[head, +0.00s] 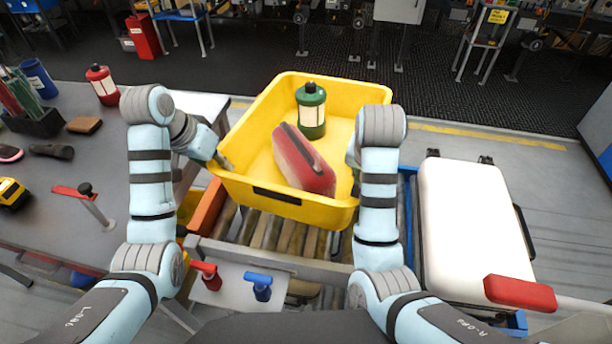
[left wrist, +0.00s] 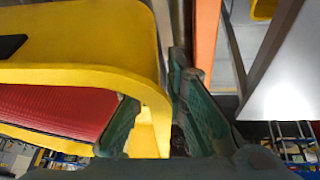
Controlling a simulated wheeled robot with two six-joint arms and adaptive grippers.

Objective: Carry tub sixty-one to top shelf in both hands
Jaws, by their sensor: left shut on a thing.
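The yellow tub (head: 235,195) is in the middle of the head view, with a dark plate on its near wall; I cannot read a number. My left gripper (head: 222,162) is shut on the tub's left wall. In the left wrist view its fingers (left wrist: 158,105) straddle the yellow rim (left wrist: 90,75), with the red case behind. My right arm reaches the tub's right wall; its gripper is mostly hidden behind the wrist, so its grip does not show.
The roller conveyor (head: 268,232) is below the tub; the gap between them is unclear. A white case (head: 470,215) is at right. Open floor lies beyond the tub.

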